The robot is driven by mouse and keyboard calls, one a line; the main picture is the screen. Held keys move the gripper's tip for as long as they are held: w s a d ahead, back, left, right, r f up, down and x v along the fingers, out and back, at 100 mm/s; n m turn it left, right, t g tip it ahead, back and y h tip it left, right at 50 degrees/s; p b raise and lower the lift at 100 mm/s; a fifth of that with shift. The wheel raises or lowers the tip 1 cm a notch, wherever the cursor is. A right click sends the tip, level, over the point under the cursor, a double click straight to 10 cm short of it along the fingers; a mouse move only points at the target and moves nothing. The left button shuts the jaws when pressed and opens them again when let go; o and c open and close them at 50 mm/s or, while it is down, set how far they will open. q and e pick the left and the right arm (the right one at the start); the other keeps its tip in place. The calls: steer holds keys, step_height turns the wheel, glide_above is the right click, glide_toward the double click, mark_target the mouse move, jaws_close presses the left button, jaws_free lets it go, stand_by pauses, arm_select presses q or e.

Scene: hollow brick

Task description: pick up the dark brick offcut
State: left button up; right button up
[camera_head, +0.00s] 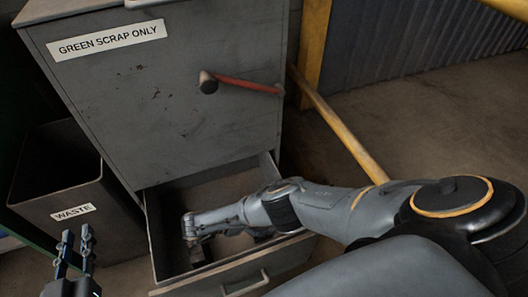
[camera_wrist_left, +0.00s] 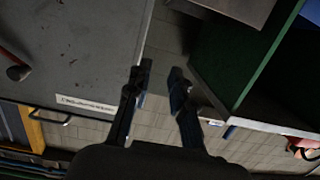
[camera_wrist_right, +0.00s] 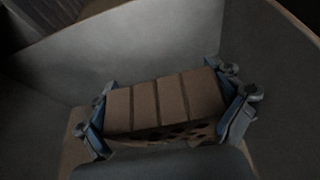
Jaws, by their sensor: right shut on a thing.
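A brown brick piece (camera_wrist_right: 160,103) with grooves across its top and dark holes along its near side sits between my right gripper's two fingers in the right wrist view. My right gripper (camera_wrist_right: 175,108) is shut on it, one finger at each end. In the head view my right gripper (camera_head: 194,238) is down inside an open grey drawer (camera_head: 163,262), and the brick can barely be told there. My left gripper (camera_head: 76,242) is empty and its fingers are apart, at lower left near the waste bin. Its fingers also show in the left wrist view (camera_wrist_left: 159,80).
The grey cabinet (camera_head: 165,105) labelled "GREEN SCRAP ONLY" stands above the drawer. A red-handled hammer (camera_head: 248,86) is at its surface. A bin labelled "WASTE" (camera_head: 125,218) stands to the left. A yellow bar (camera_head: 340,128) runs along the right. The drawer walls close in around my right gripper.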

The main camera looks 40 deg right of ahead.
step_height(320, 180, up, 2)
steer(key=shift+r+p, duration=0.1)
steer(key=shift+p, duration=0.65)
steer(key=shift+r+p, duration=0.5)
arm_select(q)
steer(key=s+a+f+g+y, duration=0.2)
steer(key=s+a+f+g, duration=0.2)
steer(key=s+f+g, duration=0.4)
steer(key=shift+s+f, duration=0.25)
steer(key=shift+f, duration=1.2)
steer(key=shift+d, duration=0.1)
arm_select(e)
steer(key=w+a+r+n+t, duration=0.35)
steer(key=w+a+r, duration=0.3)
steer(key=r, duration=0.35)
steer(key=w+a+r+n+t, duration=0.3)
steer(key=w+a+r+t, duration=0.15)
steer(key=a+r, duration=0.45)
steer(key=s+d+r+n+t, duration=0.1)
steer(key=s+d+r, duration=0.2)
steer(key=r, duration=0.3)
steer(key=s+d+r+n+t+y, duration=0.1)
steer(key=s+d+r, duration=0.2)
steer(key=r, duration=0.3)
steer(key=s+d+r+n+t+y, duration=0.1)
steer(key=s+d+r, duration=0.2)
steer(key=r, duration=0.3)
steer(key=shift+s+d+n+t, duration=0.15)
steer(key=shift+s+n+t, duration=0.2)
steer(key=shift+s, duration=0.1)
